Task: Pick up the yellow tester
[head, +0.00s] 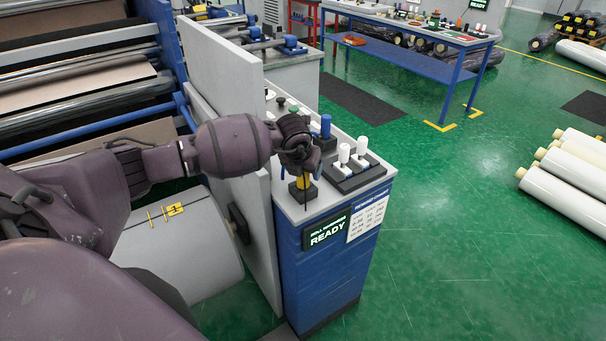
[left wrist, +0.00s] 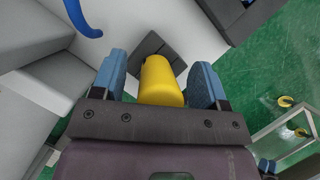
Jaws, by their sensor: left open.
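The yellow tester (left wrist: 160,82) stands on a dark base in the left wrist view, between the two blue fingers of my left gripper (left wrist: 159,88). The fingers are open, with a gap visible on each side of it. In the head view my left gripper (head: 304,170) is over the near left corner of the blue cabinet's top, and a small part of the yellow tester (head: 303,183) shows under it. The rest of the tester is hidden there. My right gripper is not in view.
A blue tester (head: 326,126) and two white ones (head: 344,153) (head: 362,146) stand close by on the grey cabinet top (head: 375,179). A tall grey panel (head: 222,80) rises left of the cabinet. White rolls (head: 565,190) lie at the far right.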

